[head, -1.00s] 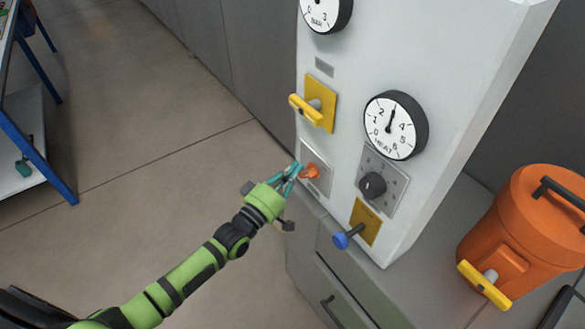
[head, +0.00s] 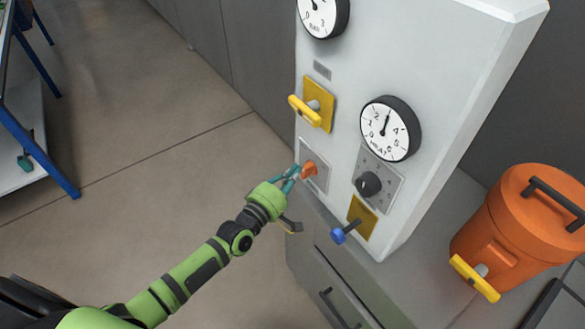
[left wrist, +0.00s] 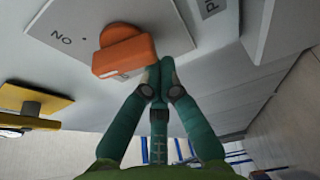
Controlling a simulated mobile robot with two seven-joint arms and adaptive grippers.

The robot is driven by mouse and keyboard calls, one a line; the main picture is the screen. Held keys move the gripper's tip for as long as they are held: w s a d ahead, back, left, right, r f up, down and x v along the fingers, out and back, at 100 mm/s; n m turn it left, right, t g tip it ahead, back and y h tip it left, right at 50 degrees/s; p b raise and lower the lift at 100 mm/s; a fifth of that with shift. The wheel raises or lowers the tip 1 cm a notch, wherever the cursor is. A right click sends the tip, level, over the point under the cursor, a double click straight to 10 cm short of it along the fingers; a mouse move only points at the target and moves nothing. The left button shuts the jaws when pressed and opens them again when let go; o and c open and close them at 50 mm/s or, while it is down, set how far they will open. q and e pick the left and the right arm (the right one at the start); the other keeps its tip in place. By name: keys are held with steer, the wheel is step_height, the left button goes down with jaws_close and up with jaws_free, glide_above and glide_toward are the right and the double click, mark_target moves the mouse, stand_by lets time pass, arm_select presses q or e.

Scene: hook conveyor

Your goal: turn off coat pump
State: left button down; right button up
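An orange rotary knob (head: 308,169) sits on a grey plate (head: 318,185) on the front of the white cabinet. In the left wrist view the knob (left wrist: 124,50) is close, on the plate with an "ON" mark seen upside down. My left gripper (head: 290,173) is at the knob in the head view. In the left wrist view its teal fingertips (left wrist: 160,70) are together, just beside the knob's right end and not around it. Whether they touch the knob I cannot tell. My right gripper is not in view.
A yellow lever (head: 305,110) is above the knob. A black dial (head: 368,184), a blue-tipped lever (head: 339,235) and the heat gauge (head: 390,128) are to its right. An orange drum (head: 522,220) stands at the right.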

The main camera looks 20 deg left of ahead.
arm_select(q)
steer(key=shift+s+d+f+n+g+p, duration=0.2)
steer(key=shift+n+g+p, duration=0.35)
steer(key=shift+n, duration=0.65)
steer(key=shift+s+d+f+n+g+p, duration=0.2)
steer(key=shift+d+n+g+p, duration=0.15)
steer(key=shift+n+p, duration=0.65)
steer(key=shift+s+d+f+n+g+p, duration=0.15)
steer(key=shift+n+g+p, duration=0.3)
steer(key=shift+n, duration=0.95)
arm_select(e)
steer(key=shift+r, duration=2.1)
arm_select(q)
steer(key=shift+s+d+n+g+p, duration=0.2)
steer(key=shift+n+g+p, duration=0.15)
steer(key=shift+n, duration=0.35)
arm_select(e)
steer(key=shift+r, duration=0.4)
